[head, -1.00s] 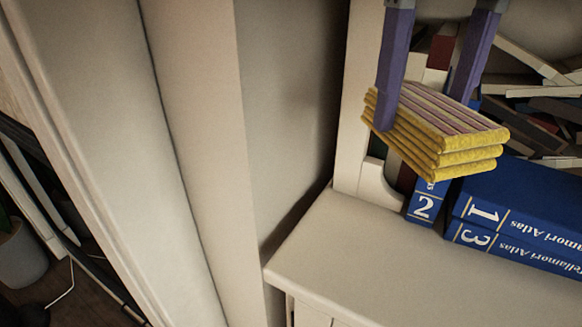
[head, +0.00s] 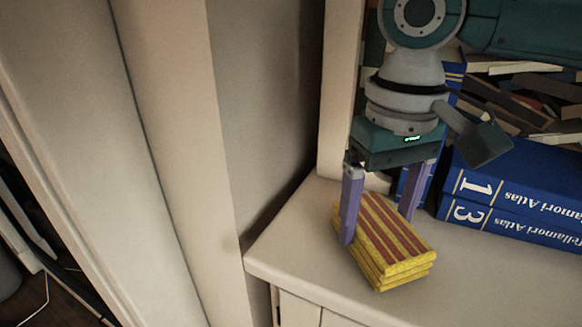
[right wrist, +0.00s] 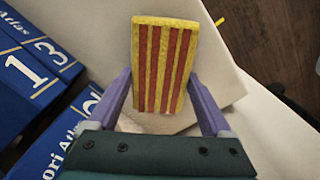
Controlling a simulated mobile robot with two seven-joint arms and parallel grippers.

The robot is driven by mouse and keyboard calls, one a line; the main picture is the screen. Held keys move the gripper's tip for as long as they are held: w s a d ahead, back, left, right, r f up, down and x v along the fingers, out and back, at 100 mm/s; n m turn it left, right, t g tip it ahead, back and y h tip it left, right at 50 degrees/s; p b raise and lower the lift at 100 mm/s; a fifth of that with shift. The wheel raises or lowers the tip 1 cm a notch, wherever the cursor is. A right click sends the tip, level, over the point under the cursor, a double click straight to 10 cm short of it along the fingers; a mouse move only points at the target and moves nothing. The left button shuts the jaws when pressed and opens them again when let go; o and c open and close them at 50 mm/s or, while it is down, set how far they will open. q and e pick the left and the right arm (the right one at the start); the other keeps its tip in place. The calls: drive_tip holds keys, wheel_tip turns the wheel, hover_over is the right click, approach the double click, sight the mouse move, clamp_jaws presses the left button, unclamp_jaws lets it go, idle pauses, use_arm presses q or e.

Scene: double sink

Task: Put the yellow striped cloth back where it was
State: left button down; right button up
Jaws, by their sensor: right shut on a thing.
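The yellow cloth with red stripes (head: 400,262) is folded into a flat stack of several layers. It is low over the cream cabinet top, near its left front corner; whether its underside touches the top I cannot tell. My right gripper (head: 379,228) is above it with its purple fingers on two opposite sides, shut on the cloth. In the right wrist view the cloth (right wrist: 164,62) shows between the fingers and beyond their tips, striped face up. My left gripper is not in view.
The cabinet top (head: 490,290) is bare to the right of the cloth. Large blue atlas books (head: 520,190) lie at the back right, with a jumble of books behind. A pale wall panel (head: 245,130) stands to the left. The floor lies beyond the cabinet edge.

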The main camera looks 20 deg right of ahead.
sight(377, 219)
drive_tip(key=shift+f, duration=0.1)
drive_tip(key=o, duration=1)
wheel_tip(377, 219, up, 12)
drive_tip(key=p, duration=0.4)
drive_tip(key=s+a+f+n+t+y, duration=0.2)
drive_tip(key=s+a+f+n+y, duration=0.15)
drive_tip(key=s+a+f, duration=0.6)
drive_tip(key=s+d+h, duration=0.1)
drive_tip(key=s+d, duration=0.1)
drive_tip(key=s+d+f+t+h, duration=0.1)
drive_tip(key=s+d, duration=0.1)
drive_tip(key=s+d+f+h, duration=0.1)
drive_tip(key=s+d, duration=0.1)
drive_tip(key=s, duration=0.1)
drive_tip(key=shift+d+f+m+t, duration=0.15)
drive_tip(key=shift+f+m+t, duration=0.1)
drive_tip(key=shift+m+t, duration=0.1)
